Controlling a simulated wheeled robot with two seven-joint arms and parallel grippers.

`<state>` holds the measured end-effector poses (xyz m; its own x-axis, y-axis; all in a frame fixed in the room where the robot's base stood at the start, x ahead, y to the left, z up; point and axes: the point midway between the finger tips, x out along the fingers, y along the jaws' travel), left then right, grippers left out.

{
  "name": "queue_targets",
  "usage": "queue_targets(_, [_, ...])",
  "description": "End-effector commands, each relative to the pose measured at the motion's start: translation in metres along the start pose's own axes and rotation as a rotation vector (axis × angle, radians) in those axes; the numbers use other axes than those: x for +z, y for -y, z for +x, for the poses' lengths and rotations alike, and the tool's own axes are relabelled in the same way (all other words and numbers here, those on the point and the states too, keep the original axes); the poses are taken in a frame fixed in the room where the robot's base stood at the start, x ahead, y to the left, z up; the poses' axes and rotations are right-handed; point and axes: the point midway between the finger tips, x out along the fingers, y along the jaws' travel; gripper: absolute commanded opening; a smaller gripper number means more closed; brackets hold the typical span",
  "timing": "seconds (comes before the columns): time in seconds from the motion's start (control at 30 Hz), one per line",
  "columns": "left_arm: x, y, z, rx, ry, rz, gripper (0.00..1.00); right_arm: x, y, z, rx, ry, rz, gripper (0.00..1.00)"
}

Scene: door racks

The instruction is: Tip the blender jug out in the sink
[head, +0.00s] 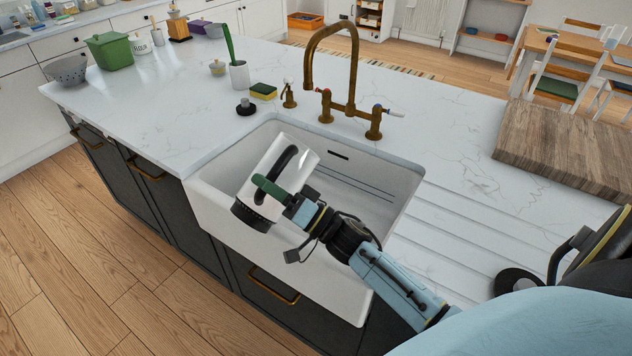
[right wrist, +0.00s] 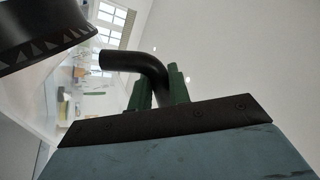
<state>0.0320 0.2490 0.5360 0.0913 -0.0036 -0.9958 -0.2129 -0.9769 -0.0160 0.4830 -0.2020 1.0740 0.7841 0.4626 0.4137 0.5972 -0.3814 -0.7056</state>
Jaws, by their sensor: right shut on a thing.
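The blender jug (head: 264,177), pale with a black handle and a black base collar, is tilted over the white sink (head: 355,207). Its collar points down and left toward the sink's front rim, and its other end points up and right. My right gripper (head: 270,187) is shut on the jug's black handle. In the right wrist view the green fingers of the right gripper (right wrist: 160,88) stand on both sides of the handle (right wrist: 146,66), and the collar (right wrist: 38,35) shows at upper left. I cannot see what is inside the jug. My left gripper is not in view.
A brass tap (head: 335,75) stands behind the sink. A sponge (head: 263,91), a black plug (head: 246,107) and a white pot (head: 239,76) sit behind it at left. A wooden board (head: 565,150) lies at right. The ribbed drainer beside the sink is clear.

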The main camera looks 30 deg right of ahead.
Motion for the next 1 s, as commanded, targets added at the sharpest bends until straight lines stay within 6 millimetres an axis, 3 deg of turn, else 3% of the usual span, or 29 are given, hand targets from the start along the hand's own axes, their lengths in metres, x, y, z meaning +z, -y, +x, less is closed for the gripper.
queue_targets(1.0, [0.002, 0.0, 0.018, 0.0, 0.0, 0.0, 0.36, -0.006, -0.006, -0.003, -0.007, -0.071, 0.119, 0.0])
